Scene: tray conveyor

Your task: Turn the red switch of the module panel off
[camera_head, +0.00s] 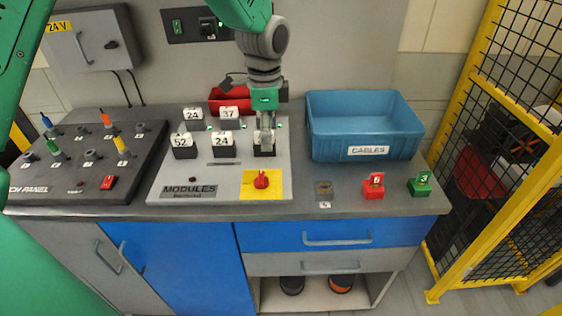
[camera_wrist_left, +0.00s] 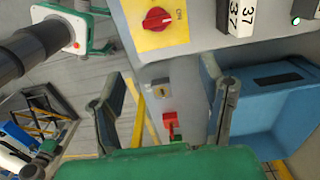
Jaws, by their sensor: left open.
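The module panel (camera_head: 222,193) is a light grey sloped board labelled MODULES. Its red rotary switch (camera_head: 261,180) sits on a yellow plate at the front right corner. The switch also shows at the top of the left wrist view (camera_wrist_left: 157,19), with small lettering on the plate beside it. My left gripper (camera_head: 266,137) is over the panel's right part, behind the switch and apart from it. In the left wrist view its two fingers (camera_wrist_left: 160,88) are spread, with nothing between them. My right gripper does not show.
Several numbered module blocks (camera_head: 223,147) stand on the panel left of the gripper. A blue CABLES bin (camera_head: 365,103) is right of it, a red bin (camera_head: 222,94) behind. Red (camera_head: 373,187) and green (camera_head: 419,185) blocks lie near the front edge. A second panel (camera_head: 78,160) is at left.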

